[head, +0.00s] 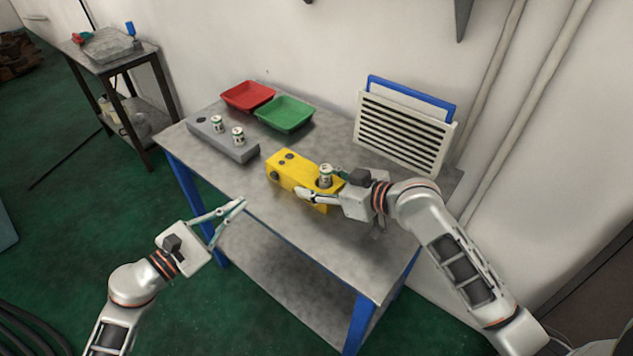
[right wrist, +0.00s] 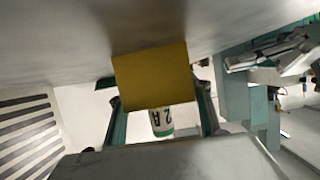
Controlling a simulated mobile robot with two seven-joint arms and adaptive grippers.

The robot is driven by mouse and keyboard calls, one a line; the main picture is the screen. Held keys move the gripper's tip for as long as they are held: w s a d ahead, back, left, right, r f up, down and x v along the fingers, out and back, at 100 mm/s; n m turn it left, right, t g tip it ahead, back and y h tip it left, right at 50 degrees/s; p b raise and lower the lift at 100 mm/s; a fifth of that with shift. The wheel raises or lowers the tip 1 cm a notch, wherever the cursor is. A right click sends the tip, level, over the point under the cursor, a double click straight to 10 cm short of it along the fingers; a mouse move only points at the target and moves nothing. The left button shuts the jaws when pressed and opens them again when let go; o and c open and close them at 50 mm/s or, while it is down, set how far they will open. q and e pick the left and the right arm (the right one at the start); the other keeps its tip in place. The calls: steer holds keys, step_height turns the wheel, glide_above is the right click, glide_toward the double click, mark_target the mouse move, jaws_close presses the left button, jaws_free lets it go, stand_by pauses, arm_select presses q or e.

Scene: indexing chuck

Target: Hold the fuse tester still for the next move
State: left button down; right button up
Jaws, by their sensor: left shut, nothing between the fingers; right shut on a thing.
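The fuse tester is a yellow box (head: 290,166) on the metal table, with dark round parts on its top and end. My right gripper (head: 314,184) is shut on its right end, one finger on each side. In the right wrist view the yellow tester (right wrist: 152,76) sits between both fingers (right wrist: 160,108). A white and green fuse (head: 326,174) stands upright at the tester's right end; its label, seemingly "2 A", shows in the right wrist view (right wrist: 162,121). My left gripper (head: 240,203) is shut and empty, near the table's front edge, apart from the tester.
A grey block (head: 236,148) holds two upright fuses (head: 218,124) at the table's left. A red tray (head: 247,96) and a green tray (head: 285,114) lie behind it. A slatted white panel (head: 402,132) stands at the back right. The table's front part is clear.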

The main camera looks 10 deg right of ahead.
mark_target(265, 197)
arm_select(q)
steer(key=shift+r, duration=0.1)
step_height(265, 197, up, 4)
steer(key=w+d+n+t+y, duration=0.1)
steer(key=w+n+t+y, duration=0.2)
steer(key=n, duration=0.5)
steer(key=s+f+n+y, duration=0.1)
steer(key=n+y, duration=0.2)
steer(key=n, duration=0.3)
steer(key=s+a+f+n+t+y, duration=0.1)
steer(key=n+y, duration=0.2)
steer(key=n, duration=0.3)
steer(key=s+f+n+t+y, duration=0.1)
steer(key=s+f+n+y, duration=0.1)
steer(key=n, duration=0.4)
steer(key=shift+a+y, duration=0.15)
steer(key=shift+y, duration=0.65)
steer(key=shift+w, duration=0.1)
steer(key=shift+w+d, duration=1.45)
steer(key=shift+d, duration=0.2)
steer(key=shift+w+d, duration=1.45)
steer(key=shift+d, duration=0.15)
steer(key=shift+w+d, duration=0.1)
